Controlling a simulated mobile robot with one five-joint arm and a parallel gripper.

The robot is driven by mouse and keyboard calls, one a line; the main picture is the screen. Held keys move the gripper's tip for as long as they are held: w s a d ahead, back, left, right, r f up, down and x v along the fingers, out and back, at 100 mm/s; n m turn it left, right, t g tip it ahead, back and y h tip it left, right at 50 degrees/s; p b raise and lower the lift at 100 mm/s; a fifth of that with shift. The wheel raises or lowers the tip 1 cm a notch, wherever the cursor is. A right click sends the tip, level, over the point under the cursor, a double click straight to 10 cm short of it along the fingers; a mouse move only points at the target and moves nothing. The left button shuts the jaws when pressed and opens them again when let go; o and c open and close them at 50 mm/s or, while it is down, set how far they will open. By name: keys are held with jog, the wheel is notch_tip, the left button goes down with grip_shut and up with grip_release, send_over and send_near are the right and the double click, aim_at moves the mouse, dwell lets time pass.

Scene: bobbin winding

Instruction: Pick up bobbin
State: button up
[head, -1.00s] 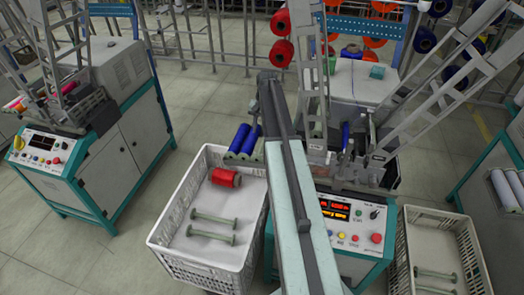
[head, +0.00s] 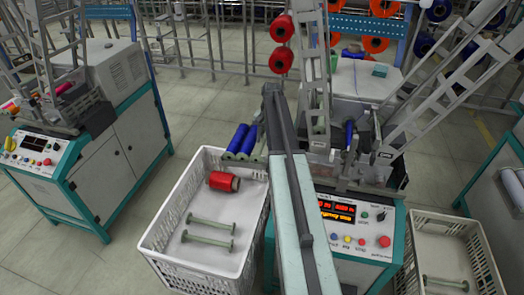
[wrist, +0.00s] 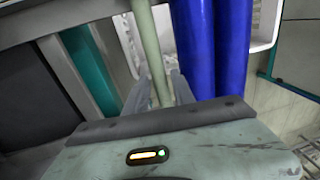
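In the wrist view, the grey fingers of my gripper (wrist: 160,92) stand apart. A thin pale green rod, which looks like an empty bobbin (wrist: 146,38), runs down between them, with gaps visible beside it. Two blue wound bobbins (wrist: 212,45) stand just right of the fingers. In the head view, blue bobbins (head: 240,138) lie beyond the white crate, beside my arm. My gripper is hidden behind my arm there. A red bobbin (head: 223,181) and two empty green bobbins (head: 208,237) lie in the crate.
The white crate (head: 160,235) stands left of my arm. A winding machine (head: 365,228) with a lit panel is at right, another machine (head: 45,175) at left. A second crate (head: 408,270) is at the lower right. Floor is clear between the left machine and crate.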

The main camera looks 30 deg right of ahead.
jog(key=shift+f, duration=0.2)
grip_shut()
